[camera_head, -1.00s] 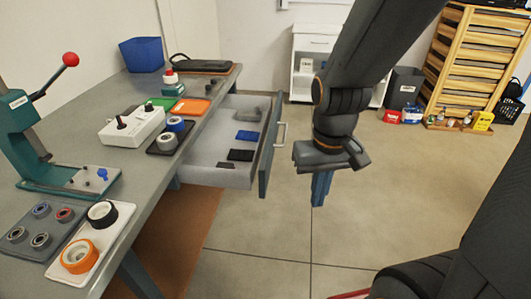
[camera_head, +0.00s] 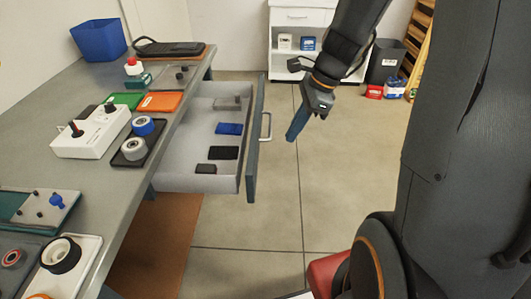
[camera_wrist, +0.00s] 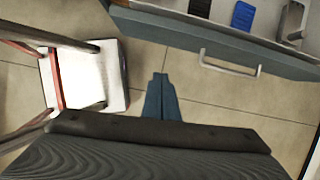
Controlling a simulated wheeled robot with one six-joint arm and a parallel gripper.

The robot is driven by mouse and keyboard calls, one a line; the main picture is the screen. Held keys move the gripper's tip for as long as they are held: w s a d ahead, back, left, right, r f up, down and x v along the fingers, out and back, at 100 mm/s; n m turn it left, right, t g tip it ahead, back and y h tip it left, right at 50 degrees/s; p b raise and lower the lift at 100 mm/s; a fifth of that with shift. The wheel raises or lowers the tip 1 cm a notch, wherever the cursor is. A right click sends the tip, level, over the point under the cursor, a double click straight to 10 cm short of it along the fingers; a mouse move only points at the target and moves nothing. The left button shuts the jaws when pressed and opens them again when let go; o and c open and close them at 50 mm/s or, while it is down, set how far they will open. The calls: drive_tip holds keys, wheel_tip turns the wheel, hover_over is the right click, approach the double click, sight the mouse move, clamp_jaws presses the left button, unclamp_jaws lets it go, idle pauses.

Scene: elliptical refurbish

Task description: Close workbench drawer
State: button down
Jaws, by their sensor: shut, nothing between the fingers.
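The workbench drawer (camera_head: 180,190) stands pulled out from the right side of the workbench (camera_head: 75,165). Its blue-grey front (camera_head: 254,150) carries a light bar handle (camera_head: 266,127) on the outer face. Inside lie a blue item (camera_head: 229,128) and dark items (camera_head: 222,152). My gripper (camera_head: 291,138) is shut and empty, just right of the handle and apart from it, with its blue fingers angled down. In the wrist view, the closed fingertips (camera_wrist: 160,75) point toward the drawer front, and the handle (camera_wrist: 229,64) is to their right.
A white and red stool-like object (camera_wrist: 90,75) stands at the left in the wrist view. A white cabinet (camera_head: 301,45), a dark bin (camera_head: 385,60) and small boxes are at the back. Open floor (camera_head: 310,190) lies right of the drawer.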

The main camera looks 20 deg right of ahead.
drive_tip(key=w+a+f+m, duration=0.1)
drive_tip(key=w+a+f, duration=0.2)
drive_tip(key=a+f, duration=0.4)
drive_tip(key=shift+f, duration=1.15)
